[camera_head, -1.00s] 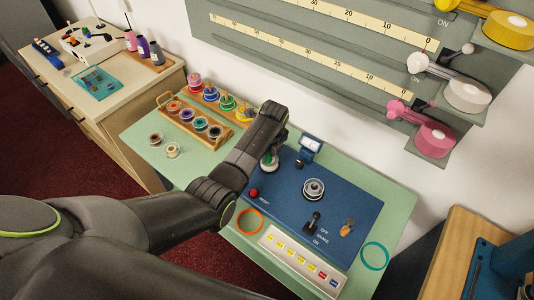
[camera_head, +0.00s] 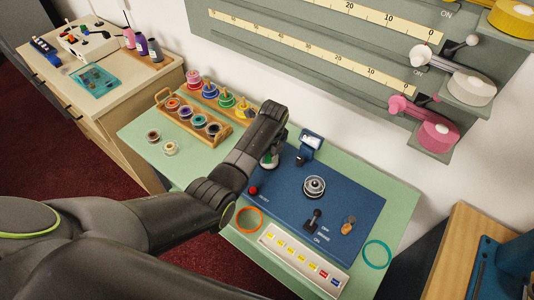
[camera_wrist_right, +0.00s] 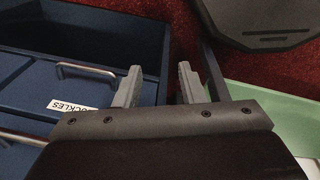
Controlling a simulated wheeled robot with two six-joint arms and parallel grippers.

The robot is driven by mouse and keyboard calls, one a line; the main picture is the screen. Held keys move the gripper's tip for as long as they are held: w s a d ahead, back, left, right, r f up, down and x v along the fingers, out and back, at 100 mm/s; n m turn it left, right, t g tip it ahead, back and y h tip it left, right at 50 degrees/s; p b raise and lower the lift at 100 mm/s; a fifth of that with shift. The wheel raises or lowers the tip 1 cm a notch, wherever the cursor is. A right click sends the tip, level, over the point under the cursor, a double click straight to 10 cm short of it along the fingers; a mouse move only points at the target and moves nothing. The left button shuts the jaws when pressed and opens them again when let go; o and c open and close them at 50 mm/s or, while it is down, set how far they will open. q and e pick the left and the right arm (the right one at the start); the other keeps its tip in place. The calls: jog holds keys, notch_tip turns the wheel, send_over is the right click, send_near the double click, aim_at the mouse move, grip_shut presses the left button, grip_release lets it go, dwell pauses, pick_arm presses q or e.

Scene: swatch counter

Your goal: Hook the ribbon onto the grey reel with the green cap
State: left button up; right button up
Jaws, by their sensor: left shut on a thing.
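My left gripper (camera_head: 270,158) points down at the back left corner of the blue board (camera_head: 345,215), mostly hidden behind its own wrist. A small pale grey round piece with a green top (camera_head: 267,162) shows at its fingertips. It looks like the grey reel with the green cap, and the jaws seem shut on it. Whether it touches the board is hidden. I cannot make out a loose ribbon end. My right gripper (camera_wrist_right: 158,85) shows in the right wrist view, open and empty, over blue drawers and red floor.
A wooden rack (camera_head: 193,122) of coloured spools stands left of my left gripper. Two loose spools (camera_head: 170,148) lie nearby. The board carries a silver spindle (camera_head: 314,186), a red button (camera_head: 253,190) and a black lever (camera_head: 314,219). Orange (camera_head: 249,219) and teal (camera_head: 377,254) rings lie beside the board.

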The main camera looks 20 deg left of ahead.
pick_arm(q)
jog(key=shift+s+f, duration=0.2)
jog(key=shift+f, duration=0.1)
jog(key=shift+s+f+b, duration=0.4)
jog(key=shift+f, duration=0.15)
dwell(0.5)
jog(key=shift+d, duration=0.1)
dwell(0.4)
dwell(1.1)
jog(key=shift+p, duration=0.3)
jog(key=shift+r+p, duration=0.35)
jog(key=shift+p, duration=0.1)
jog(key=w+r+p, duration=0.1)
jog(key=r+p, duration=0.1)
jog(key=p, duration=0.1)
notch_tip(320, 180, up, 2)
jog(key=shift+r+p, duration=0.15)
jog(key=shift+p, duration=0.9)
